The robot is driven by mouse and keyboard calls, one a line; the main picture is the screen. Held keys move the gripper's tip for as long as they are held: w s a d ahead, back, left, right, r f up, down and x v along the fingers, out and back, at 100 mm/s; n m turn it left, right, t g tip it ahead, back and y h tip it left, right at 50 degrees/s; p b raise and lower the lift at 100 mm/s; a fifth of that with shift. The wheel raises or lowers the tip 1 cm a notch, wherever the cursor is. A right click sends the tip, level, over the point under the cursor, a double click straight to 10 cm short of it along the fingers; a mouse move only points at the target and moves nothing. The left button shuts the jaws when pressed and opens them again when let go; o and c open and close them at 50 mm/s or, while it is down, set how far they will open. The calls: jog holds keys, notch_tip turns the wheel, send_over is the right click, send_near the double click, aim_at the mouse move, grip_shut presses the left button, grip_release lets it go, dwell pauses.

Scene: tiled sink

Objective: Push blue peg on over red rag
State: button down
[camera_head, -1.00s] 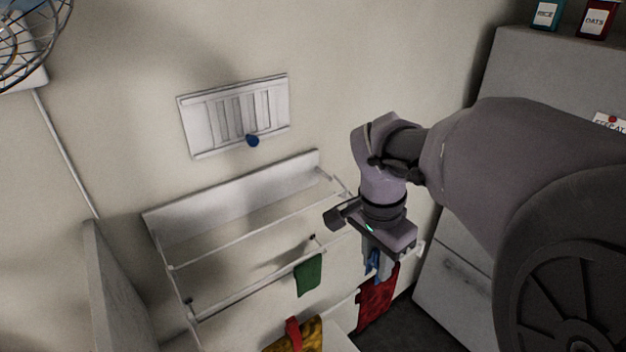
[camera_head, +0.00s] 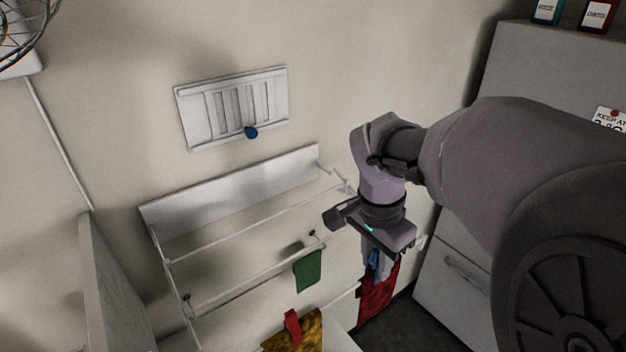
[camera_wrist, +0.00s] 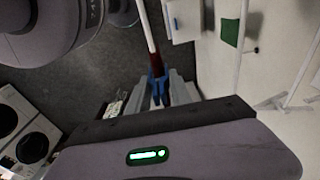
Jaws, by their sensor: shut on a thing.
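The blue peg (camera_head: 373,264) is between the fingers of my gripper (camera_head: 378,260), which is shut on it and points down. The wrist view also shows the blue peg (camera_wrist: 158,86) held at the fingertips (camera_wrist: 162,92). The red rag (camera_head: 381,292) hangs just below and beside the peg. In the wrist view a dark red strip of the rag (camera_wrist: 155,64) lies at the end of a white rail (camera_wrist: 147,28), meeting the peg's jaws. I cannot tell how far the peg is over the rag. My wrist and fingers hide the rag's upper part in the head view.
A green cloth (camera_head: 308,270) hangs on the wall rack (camera_head: 245,280) to the left. A yellow patterned cloth (camera_head: 310,335) with a red peg (camera_head: 292,327) is at the bottom. A grey cabinet (camera_head: 470,240) stands right. A louvred vent (camera_head: 232,105) is on the wall.

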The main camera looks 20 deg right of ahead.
jog(key=shift+f+b, duration=0.75)
jog(key=shift+f, duration=0.15)
jog(key=c, duration=1.1)
grip_release()
notch_tip(320, 180, up, 7)
jog(key=p, duration=0.5)
jog(key=shift+r+p, duration=0.1)
jog(key=shift+p, duration=0.3)
